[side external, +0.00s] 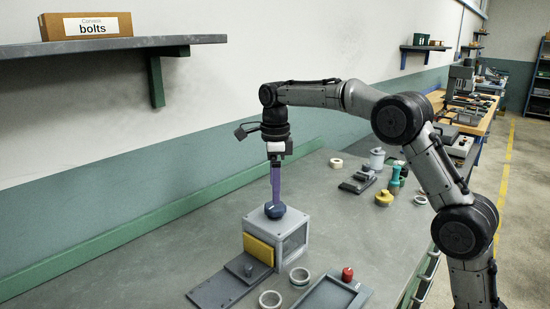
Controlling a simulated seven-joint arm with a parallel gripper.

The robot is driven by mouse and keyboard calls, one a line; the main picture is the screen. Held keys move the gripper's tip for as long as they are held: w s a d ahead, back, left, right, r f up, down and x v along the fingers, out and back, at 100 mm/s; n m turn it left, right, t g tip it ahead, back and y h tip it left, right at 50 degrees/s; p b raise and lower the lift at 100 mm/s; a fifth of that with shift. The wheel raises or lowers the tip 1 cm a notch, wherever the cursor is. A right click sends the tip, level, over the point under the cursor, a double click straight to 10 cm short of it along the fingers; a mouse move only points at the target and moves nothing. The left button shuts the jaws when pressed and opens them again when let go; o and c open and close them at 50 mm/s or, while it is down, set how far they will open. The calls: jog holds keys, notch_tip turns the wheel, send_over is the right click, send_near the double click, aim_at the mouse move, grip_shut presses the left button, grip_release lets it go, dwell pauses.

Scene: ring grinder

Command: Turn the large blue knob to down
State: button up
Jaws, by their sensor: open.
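The large blue knob (275,212) sits on top of a grey box-shaped machine (292,240) on the bench. A light mark shows on the knob, but its exact setting is too small to read. My gripper (275,202) points straight down, with its purple fingers right over the knob. The fingertips are at or around the top of the knob; I cannot tell whether they touch it. The gap between the fingers is hidden from this side.
A yellow plate (258,249) and a dark grey slab (230,286) are at the machine's front. Rings (270,299), a tray (330,294) and a red knob (347,274) lie nearby. Yellow and teal parts (384,198) stand behind right. A shelf (110,45) hangs on the wall.

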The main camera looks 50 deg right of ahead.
aim_at(275, 211)
notch_tip(275, 211, up, 9)
dwell(0.3)
notch_tip(275, 211, down, 14)
jog(key=m, duration=3.5)
